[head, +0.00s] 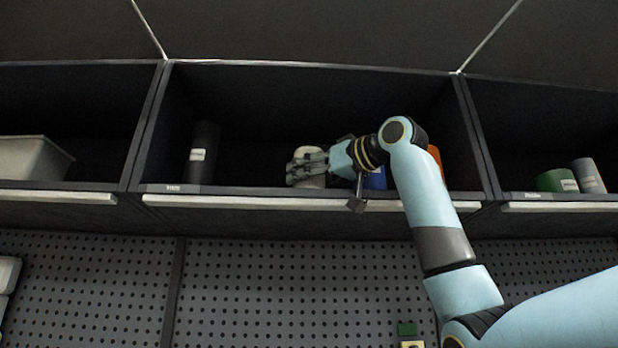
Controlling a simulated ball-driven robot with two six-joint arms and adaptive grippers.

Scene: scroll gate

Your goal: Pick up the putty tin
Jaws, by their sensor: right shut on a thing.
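A pale, off-white cylindrical tin (311,182), which I take for the putty tin, is in the middle compartment of the shelf (250,189). My right gripper (297,170) reaches in from the right and is shut on it, with the fingers across its middle. The fingers hide much of the tin, and I cannot read a label. I cannot tell whether its base touches the shelf floor. My left gripper is not in view.
A dark cylinder (202,152) stands left in the same compartment. A blue thing (375,180) and an orange thing (434,154) are partly hidden behind my right arm. A grey bin (32,158) is in the left compartment; green (557,181) and grey (588,176) cylinders are in the right one.

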